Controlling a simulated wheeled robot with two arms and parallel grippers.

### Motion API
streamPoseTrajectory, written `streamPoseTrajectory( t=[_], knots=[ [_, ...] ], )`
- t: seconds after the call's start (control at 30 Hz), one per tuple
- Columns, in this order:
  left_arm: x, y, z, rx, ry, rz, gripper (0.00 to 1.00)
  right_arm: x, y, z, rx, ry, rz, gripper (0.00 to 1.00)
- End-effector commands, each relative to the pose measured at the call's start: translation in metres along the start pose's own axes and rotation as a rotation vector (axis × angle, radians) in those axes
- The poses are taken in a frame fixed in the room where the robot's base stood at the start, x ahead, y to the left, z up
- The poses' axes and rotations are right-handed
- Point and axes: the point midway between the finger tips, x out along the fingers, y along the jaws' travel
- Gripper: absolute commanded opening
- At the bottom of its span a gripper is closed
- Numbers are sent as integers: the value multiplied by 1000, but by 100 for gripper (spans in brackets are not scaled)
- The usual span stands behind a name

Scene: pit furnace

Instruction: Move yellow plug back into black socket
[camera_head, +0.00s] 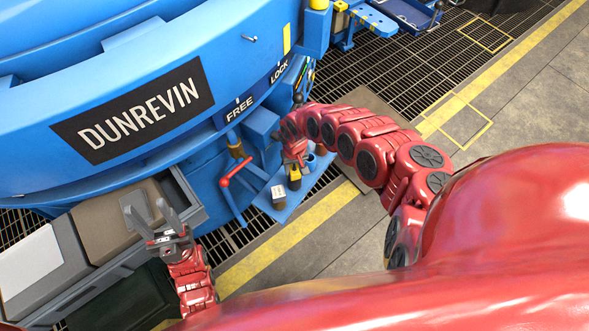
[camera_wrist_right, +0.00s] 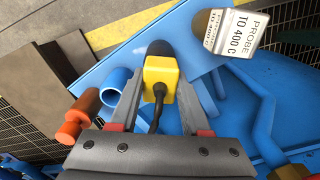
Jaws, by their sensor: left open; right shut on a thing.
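The yellow plug (camera_wrist_right: 161,76) is a small yellow block with a black cable trailing back toward my wrist. My right gripper (camera_wrist_right: 166,88) is shut on it; the plug also shows in the head view (camera_head: 295,174) at the blue shelf. A dark, round-ended piece (camera_wrist_right: 158,48) lies directly beyond the plug, in line with it. I cannot tell whether this is the black socket or the plug's own nose, nor whether the plug is seated. My left gripper (camera_head: 147,210) is open and empty above the grey tray at lower left.
A white block labelled PROBE TO 400 C (camera_wrist_right: 238,38) stands beside the plug. A blue cup (camera_wrist_right: 115,87) and an orange-brown handle (camera_wrist_right: 78,116) are on its other side. A red-handled lever (camera_head: 238,168) and the blue furnace (camera_head: 130,60) lie close by.

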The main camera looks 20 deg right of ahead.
Motion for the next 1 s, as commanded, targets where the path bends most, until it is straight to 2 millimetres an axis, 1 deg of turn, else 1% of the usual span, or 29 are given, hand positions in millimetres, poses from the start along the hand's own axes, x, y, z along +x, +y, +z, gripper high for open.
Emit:
streamPoseTrajectory(
  t=[0.33,0.83,1.0],
  knots=[
    [4,0,-1,0,0,0,50,-1,0,0,-1,1,0,0],
    [3,0,0,0,0,0,50,0,0,0,0,0,0,0],
    [6,0,-1,0,0,0,50,-1,-1,0,-2,1,0,0]
  ],
)
